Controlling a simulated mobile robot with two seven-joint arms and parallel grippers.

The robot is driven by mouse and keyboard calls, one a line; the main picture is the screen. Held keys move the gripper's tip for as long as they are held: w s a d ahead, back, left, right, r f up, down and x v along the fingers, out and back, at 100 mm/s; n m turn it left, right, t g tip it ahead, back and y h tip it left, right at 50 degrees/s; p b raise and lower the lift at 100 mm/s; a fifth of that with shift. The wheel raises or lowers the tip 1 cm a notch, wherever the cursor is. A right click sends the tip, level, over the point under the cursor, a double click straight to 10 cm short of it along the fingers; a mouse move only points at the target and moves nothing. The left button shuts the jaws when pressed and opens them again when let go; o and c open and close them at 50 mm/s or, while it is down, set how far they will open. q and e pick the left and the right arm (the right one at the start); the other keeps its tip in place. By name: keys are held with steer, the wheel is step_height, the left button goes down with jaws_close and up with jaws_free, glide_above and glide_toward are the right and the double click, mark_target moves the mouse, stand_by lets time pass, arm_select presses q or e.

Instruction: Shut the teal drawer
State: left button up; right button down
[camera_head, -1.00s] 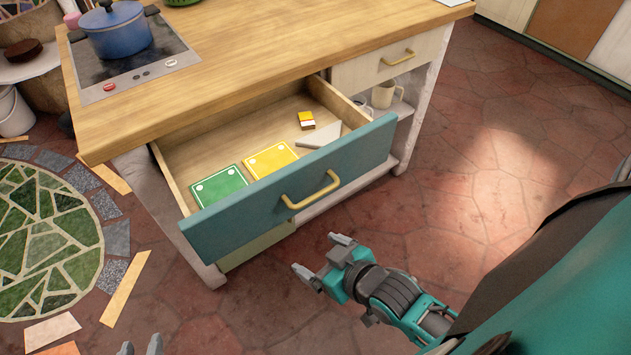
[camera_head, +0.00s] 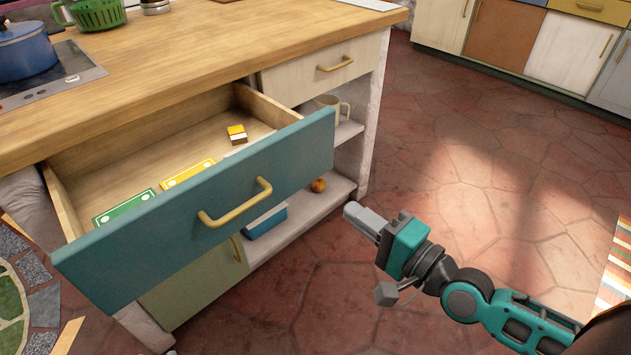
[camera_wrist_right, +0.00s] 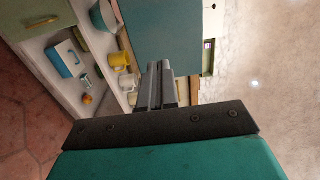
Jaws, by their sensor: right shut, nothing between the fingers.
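The teal drawer (camera_head: 205,221) stands pulled out from the wooden-topped counter, with a brass handle (camera_head: 236,203) on its front. Inside lie a green card (camera_head: 124,207), a yellow card (camera_head: 188,174) and a small orange-and-white box (camera_head: 237,134). My right gripper (camera_head: 359,217) is shut and empty, in front of the drawer and to the right of its front panel, apart from it. In the right wrist view the shut fingers (camera_wrist_right: 158,86) point toward the teal front (camera_wrist_right: 163,38), which shows beyond them. My left gripper is out of view.
The counter top (camera_head: 190,70) holds a blue pot (camera_head: 25,52) on a hob and a green basket (camera_head: 96,12). A cream drawer (camera_head: 322,69) to the right is shut. Open shelves below hold a mug (camera_head: 334,106) and a blue box (camera_head: 265,222). The floor at right is clear.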

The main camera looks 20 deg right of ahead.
mark_target(294, 171)
steer(key=x, duration=1.2)
steer(key=shift+b, duration=0.35)
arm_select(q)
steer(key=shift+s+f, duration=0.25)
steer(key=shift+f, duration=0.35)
arm_select(e)
steer(key=shift+w+a, duration=0.15)
steer(key=shift+w, duration=0.2)
